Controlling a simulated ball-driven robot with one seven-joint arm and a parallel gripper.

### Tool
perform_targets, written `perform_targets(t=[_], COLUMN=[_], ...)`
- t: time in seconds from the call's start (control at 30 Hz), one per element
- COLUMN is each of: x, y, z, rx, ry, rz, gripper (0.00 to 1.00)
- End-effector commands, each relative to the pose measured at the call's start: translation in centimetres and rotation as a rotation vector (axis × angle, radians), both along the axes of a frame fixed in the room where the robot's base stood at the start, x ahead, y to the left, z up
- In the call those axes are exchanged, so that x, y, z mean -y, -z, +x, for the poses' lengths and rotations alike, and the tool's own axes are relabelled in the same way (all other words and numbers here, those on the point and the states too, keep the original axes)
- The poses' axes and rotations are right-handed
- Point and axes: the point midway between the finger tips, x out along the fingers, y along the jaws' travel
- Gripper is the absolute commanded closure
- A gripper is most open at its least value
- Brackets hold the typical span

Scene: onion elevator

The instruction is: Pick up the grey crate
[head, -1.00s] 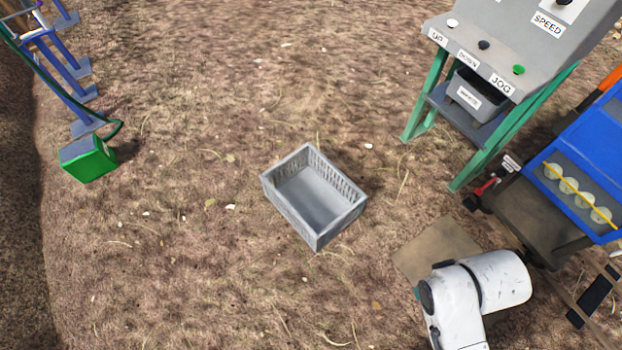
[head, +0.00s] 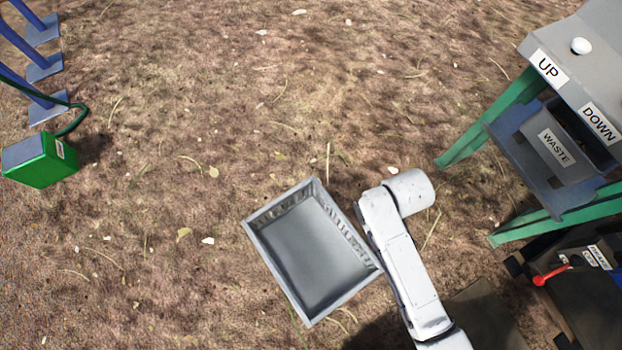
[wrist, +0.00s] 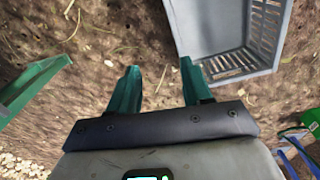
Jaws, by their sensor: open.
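The grey crate (head: 310,250) sits upright on the ground, open at the top, with slatted side walls and an empty inside. It also shows in the wrist view at the upper right (wrist: 226,30). My gripper (wrist: 160,75) is open and empty in the wrist view, its two green fingers apart with bare ground between them. The crate lies just to the right of the right finger, not between the fingers. In the head view my white arm reaches up along the crate's right side. The fingertips cannot be made out there.
A control stand with UP and DOWN labels (head: 560,75) stands at the upper right on green legs, with a grey WASTE bin (head: 562,145) under it. A green box (head: 40,162) with a cable lies at the far left. The ground left of and above the crate is clear.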

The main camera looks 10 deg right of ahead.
Motion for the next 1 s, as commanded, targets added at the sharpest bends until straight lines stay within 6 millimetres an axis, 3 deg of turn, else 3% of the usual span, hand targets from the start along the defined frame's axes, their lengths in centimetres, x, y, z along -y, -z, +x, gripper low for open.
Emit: perform_targets(t=[0.03, 0.1, 0.3, 0.8, 1.0], x=[-0.9, -2.0, -4.4, -5.4, -5.4], y=[4.1, 7.1, 12.9, 19.4, 20.5], z=[0.7, 1.5, 3.0, 3.5, 3.6], rx=[-0.008, -0.014, -0.028, -0.036, -0.035], ry=[-0.030, -0.062, -0.131, -0.160, -0.160], rz=[0.000, 0.000, 0.003, 0.003, 0.003], gripper=[0.51, 0.51, 0.51, 0.51, 0.51])
